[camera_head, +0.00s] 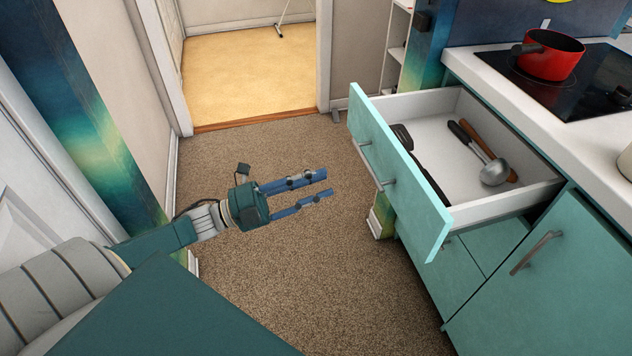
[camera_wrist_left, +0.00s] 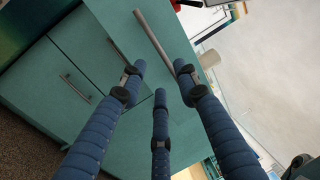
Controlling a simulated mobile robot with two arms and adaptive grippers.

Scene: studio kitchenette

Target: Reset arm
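My left gripper (camera_head: 326,184) reaches in from the left in the head view, above the brown carpet. Its blue fingers are spread apart with nothing between them. In the left wrist view its fingers (camera_wrist_left: 158,88) also show spread and empty, with teal cabinet fronts and a bar handle (camera_wrist_left: 155,38) behind them. The gripper is left of the open drawer (camera_head: 455,195) and apart from it. My right gripper is in neither view.
The open drawer holds a ladle (camera_head: 494,172) and other dark-handled utensils. A red pot (camera_head: 552,58) stands on the black cooktop (camera_head: 580,88). Teal cabinets line the right side. The carpet (camera_head: 300,265) is clear between the gripper and the cabinets. A doorway opens at the back.

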